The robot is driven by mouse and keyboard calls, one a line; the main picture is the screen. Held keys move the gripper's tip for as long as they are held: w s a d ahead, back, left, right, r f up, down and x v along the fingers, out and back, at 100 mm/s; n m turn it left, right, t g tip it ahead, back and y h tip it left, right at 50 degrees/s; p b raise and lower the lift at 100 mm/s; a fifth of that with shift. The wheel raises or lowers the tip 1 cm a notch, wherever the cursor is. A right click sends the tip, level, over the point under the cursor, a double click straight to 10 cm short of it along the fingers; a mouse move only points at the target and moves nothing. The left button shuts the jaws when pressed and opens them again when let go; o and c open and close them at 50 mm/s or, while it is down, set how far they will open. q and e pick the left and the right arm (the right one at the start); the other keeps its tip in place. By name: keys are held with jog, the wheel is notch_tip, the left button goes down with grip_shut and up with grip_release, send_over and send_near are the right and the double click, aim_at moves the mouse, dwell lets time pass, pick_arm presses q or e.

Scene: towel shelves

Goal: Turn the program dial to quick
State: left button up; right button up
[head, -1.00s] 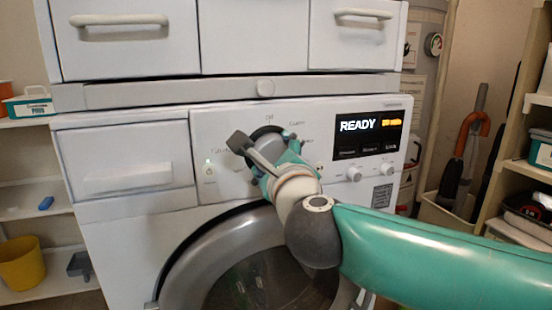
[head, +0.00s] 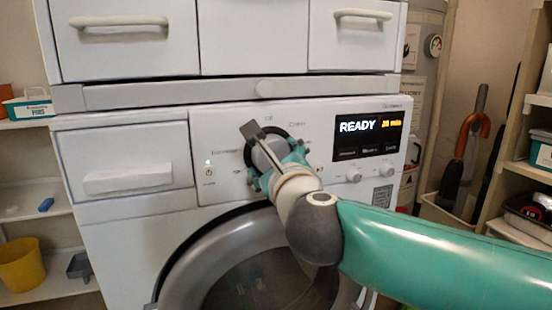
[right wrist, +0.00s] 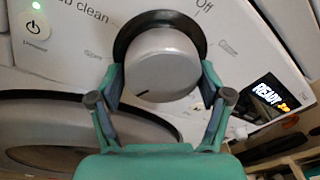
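The program dial (right wrist: 165,62) is a grey round knob with a dark ring behind it, on the white front panel of the washing machine. Its dark pointer mark shows at the lower left in the right wrist view, roughly opposite the "Off" label. The label it points at is not visible. My right gripper (right wrist: 162,78) has one finger on each side of the knob, seemingly touching it; in the head view the gripper (head: 268,152) partly covers the dial (head: 253,158). The display (head: 368,132) reads "READY" and appears to show 28 min. My left gripper is not in view.
Two small knobs (head: 354,176) sit under the display. A lit power button (head: 209,171) is left of the dial, and the round door (head: 190,270) is below. Shelves with a yellow bucket (head: 21,264) stand at left; more shelves (head: 520,170) stand at right.

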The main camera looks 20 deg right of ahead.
jog(key=shift+o, duration=1.3)
jog(key=shift+f, duration=0.1)
jog(key=shift+r, duration=0.2)
jog(key=shift+s+a, duration=0.1)
jog(key=shift+s, duration=0.05)
jog(key=s+a, duration=0.1)
jog(key=s, duration=1)
jog(key=shift+s+r, duration=0.15)
jog(key=shift+s, duration=0.15)
